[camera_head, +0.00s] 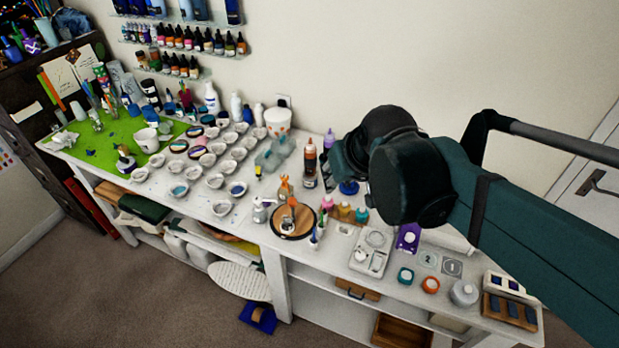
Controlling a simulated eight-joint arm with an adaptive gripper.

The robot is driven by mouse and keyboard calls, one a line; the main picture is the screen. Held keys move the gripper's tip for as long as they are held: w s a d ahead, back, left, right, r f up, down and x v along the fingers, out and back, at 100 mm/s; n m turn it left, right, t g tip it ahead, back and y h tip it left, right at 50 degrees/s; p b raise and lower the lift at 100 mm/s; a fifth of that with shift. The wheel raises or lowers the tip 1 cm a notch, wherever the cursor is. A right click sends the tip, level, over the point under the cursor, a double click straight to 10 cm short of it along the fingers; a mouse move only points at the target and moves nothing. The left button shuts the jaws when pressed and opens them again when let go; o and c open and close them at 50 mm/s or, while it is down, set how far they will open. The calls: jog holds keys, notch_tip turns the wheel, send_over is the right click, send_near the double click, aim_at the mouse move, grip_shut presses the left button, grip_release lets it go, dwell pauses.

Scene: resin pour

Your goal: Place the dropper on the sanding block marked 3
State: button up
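My gripper (347,163) hangs over the right half of the white table, beside a dark brown bottle (310,163). My own arm mostly hides it, and I cannot see whether its fingers are open or shut or hold anything. Two grey square pieces, marked 2 (428,260) and 1 (452,267), lie flat side by side near the right end. No piece marked 3 is readable; a purple item (408,237) lies just left of the 2, partly beside my arm. I cannot pick out the dropper for certain among the small bottles.
A white tray (361,262), small teal (405,276) and orange (430,284) jars, a grey pot (464,293) and a wooden rack (509,311) crowd the right side. Many small cups and a green mat (77,147) cover the left. Bottles line the wall shelves (180,49).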

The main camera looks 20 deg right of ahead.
jog(key=s+a+n, duration=0.1)
jog(key=s+a, duration=0.4)
jog(key=a, duration=0.1)
jog(key=shift+s+a+f+t+y, duration=0.25)
jog(key=shift+s+f+t+y, duration=0.05)
jog(key=shift+f+y, duration=0.1)
notch_tip(320, 180, down, 12)
jog(key=b, duration=1.2)
jog(key=shift+f, duration=0.1)
dwell(0.6)
